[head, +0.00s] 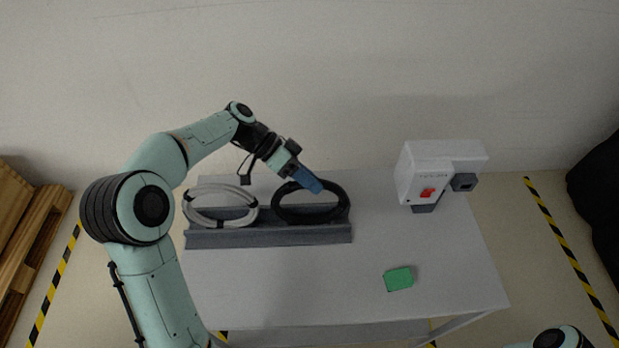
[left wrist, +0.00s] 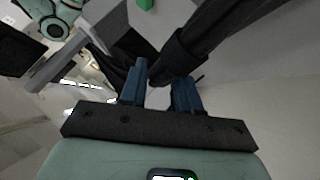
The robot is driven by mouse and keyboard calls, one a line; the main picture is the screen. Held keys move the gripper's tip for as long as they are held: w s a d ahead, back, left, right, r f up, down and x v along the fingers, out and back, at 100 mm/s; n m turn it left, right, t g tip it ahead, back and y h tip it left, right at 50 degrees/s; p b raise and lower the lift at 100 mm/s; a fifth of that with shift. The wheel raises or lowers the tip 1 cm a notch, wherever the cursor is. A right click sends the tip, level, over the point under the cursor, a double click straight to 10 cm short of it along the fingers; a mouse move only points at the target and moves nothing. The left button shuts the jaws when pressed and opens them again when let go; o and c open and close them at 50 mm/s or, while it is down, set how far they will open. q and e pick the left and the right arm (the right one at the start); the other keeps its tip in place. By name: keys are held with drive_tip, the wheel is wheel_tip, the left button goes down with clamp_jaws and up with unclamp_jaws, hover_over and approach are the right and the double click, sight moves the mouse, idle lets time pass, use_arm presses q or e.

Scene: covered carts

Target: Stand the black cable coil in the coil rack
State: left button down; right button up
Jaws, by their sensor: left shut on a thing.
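The black cable coil (head: 279,206) is at the right half of the grey coil rack (head: 268,237), its lower edge behind the rack's front wall. It looks upright or leaning back a little; whether its bottom rests in the slot is hidden. My left gripper (head: 315,188), with blue fingers, is shut on the coil's upper rim from above and behind. In the left wrist view the black coil (left wrist: 205,38) runs up to the blue fingers (left wrist: 160,88). My right gripper is out of view.
A light grey coil (head: 187,208) stands in the rack's left half. A white machine (head: 415,170) with a red switch stands at the table's back right. A green block (head: 398,279) lies front right. The table (head: 290,285) is otherwise clear.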

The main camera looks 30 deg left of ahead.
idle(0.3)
use_arm(q)
drive_tip(key=c, duration=0.7)
unclamp_jaws()
drive_tip(key=shift+c, duration=0.2)
drive_tip(key=p+v, duration=0.1)
drive_tip(key=v, duration=1.2)
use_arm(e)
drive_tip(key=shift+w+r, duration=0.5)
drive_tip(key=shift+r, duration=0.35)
use_arm(q)
drive_tip(key=shift+r, duration=0.1)
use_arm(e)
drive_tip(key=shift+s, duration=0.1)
